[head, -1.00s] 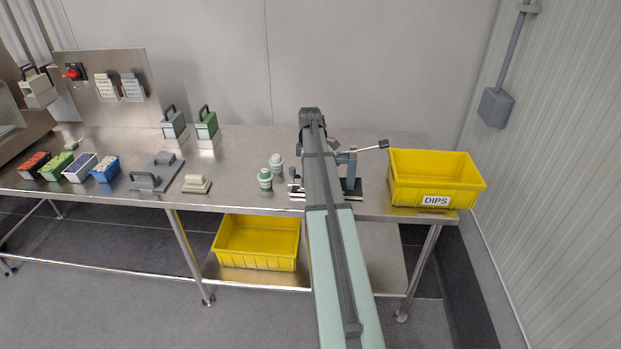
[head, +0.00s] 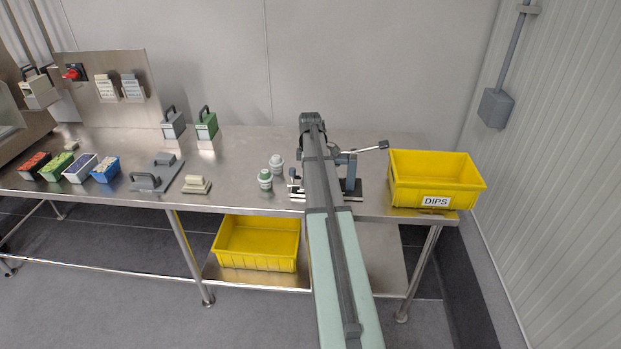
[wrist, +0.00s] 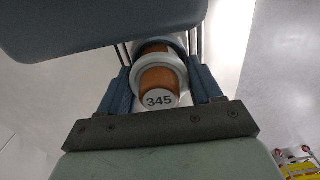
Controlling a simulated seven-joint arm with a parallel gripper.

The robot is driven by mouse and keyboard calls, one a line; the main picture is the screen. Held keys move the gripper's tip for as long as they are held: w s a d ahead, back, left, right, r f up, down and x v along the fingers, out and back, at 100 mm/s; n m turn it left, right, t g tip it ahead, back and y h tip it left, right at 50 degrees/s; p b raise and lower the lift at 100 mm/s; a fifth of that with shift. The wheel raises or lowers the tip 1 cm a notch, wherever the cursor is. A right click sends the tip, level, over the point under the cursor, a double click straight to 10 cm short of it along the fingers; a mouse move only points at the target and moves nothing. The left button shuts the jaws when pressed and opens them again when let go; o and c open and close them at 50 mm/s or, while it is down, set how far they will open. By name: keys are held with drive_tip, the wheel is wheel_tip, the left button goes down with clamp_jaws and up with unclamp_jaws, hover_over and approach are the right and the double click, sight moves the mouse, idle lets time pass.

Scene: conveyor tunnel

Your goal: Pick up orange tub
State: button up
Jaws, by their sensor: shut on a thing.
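The orange tub (wrist: 158,79) shows in the wrist view, with a white collar around it and a pale end marked 345. It sits between the two blue fingers of my gripper (wrist: 160,78), which is shut on it. In the head view my arm hides the tub, and the gripper's fingertips are hidden too. I cannot tell whether the tub touches the bench.
A steel bench (head: 235,165) carries two small white-and-green tubs (head: 265,179), a clamp-like fixture (head: 350,178) beside my arm, and a yellow DIPS bin (head: 436,185) at right. Another yellow bin (head: 257,260) sits below. Small coloured boxes stand at left.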

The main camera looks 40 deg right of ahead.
wheel_tip(320, 180, up, 10)
drive_tip(key=shift+r, duration=0.1)
idle(0.5)
drive_tip(key=o, duration=0.5)
drive_tip(key=c, duration=1)
drive_tip(key=shift+o, duration=0.2)
